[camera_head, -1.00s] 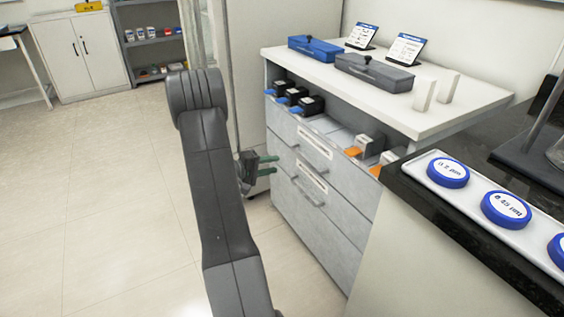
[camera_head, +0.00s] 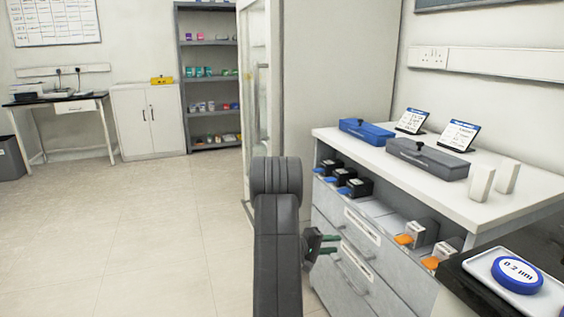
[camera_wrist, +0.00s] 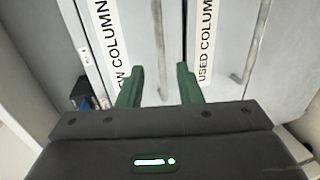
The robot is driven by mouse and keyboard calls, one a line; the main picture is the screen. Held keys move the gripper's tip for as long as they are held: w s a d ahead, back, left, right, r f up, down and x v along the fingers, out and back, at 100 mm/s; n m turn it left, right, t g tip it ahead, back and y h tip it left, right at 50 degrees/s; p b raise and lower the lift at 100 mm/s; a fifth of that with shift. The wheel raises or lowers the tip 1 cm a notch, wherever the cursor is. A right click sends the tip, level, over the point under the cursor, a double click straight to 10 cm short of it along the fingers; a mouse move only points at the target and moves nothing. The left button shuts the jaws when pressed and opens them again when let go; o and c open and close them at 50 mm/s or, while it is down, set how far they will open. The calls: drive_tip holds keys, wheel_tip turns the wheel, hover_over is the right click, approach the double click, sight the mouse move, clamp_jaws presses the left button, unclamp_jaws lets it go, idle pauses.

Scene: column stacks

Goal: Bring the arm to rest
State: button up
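My gripper (camera_wrist: 159,80) shows in the wrist view with its two green fingers apart and nothing between them. It faces the grey drawer fronts, one labelled as a column drawer with its first word partly cut off (camera_wrist: 108,40), the other "USED COLUMN" (camera_wrist: 207,40). In the head view my gripper (camera_head: 333,244) is small and partly hidden behind my dark arm, in front of the grey drawer cabinet (camera_head: 385,262). Both drawers look shut.
The white cabinet top (camera_head: 470,197) carries a blue box (camera_head: 367,132), a grey box (camera_head: 427,160) and two sign stands. A black counter with a white tray (camera_head: 545,298) is at the lower right. Open floor (camera_head: 130,235) lies to the left.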

drive_tip(key=x, duration=0.4)
drive_tip(key=shift+f, duration=0.25)
drive_tip(key=shift+d, duration=0.1)
